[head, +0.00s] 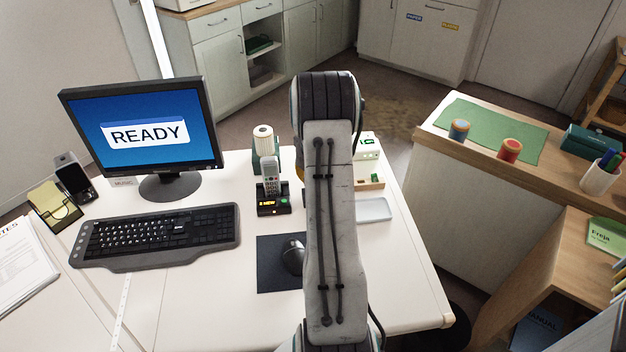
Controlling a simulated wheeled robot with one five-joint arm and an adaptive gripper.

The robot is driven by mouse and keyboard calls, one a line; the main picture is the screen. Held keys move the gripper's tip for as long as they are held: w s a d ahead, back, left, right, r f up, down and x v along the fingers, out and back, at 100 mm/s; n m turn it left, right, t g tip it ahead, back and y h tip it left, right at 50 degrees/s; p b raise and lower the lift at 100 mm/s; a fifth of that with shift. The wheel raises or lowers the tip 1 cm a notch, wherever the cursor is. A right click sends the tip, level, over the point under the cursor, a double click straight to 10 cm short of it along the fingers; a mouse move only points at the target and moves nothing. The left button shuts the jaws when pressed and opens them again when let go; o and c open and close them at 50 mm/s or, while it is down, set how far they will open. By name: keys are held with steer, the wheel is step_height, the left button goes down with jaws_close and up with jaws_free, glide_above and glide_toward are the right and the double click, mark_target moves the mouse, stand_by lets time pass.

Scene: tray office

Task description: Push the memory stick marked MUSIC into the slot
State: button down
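I cannot make out the memory stick marked MUSIC in the head view. A white box with green marks (368,147) stands at the back of the desk, just right of my arm. I cannot tell whether it has the slot. A small wooden tray (371,184) sits in front of it, partly hidden by my arm. My arm reaches forward over the desk, and my gripper is hidden behind it.
The monitor (140,134) shows READY, with a keyboard (158,235) before it. A cordless phone (270,178) stands in its cradle left of my arm. A mouse (292,257) lies by my arm. The desk's right front is clear. A side counter (437,138) stands to the right.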

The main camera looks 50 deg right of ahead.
steer(key=shift+b+x, duration=0.85)
steer(key=shift+b, duration=0.25)
stand_by(4.6)
steer(key=c, duration=1.2)
jaws_free()
steer(key=shift+s+a, duration=0.1)
steer(key=shift+s, duration=0.05)
steer(key=shift+c, duration=0.2)
